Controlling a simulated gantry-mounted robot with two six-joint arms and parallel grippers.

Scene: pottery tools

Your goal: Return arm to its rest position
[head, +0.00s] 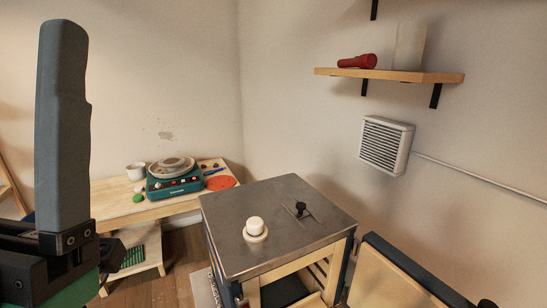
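My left gripper (65,130) fills the left side of the head view. A single large blue-grey finger points straight up from a black mount. No second finger can be made out, so its opening cannot be judged. Nothing is seen held against this finger. It is raised close to the camera, apart from the table and cabinet. My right gripper is not in view.
A metal-topped cabinet (230,205) stands at centre, with a white round piece (255,227) and a black knob (300,208) on top. A wooden table (115,198) behind holds a teal potter's wheel (174,186). A wooden panel (385,275) is lower right; a shelf (400,76) is above.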

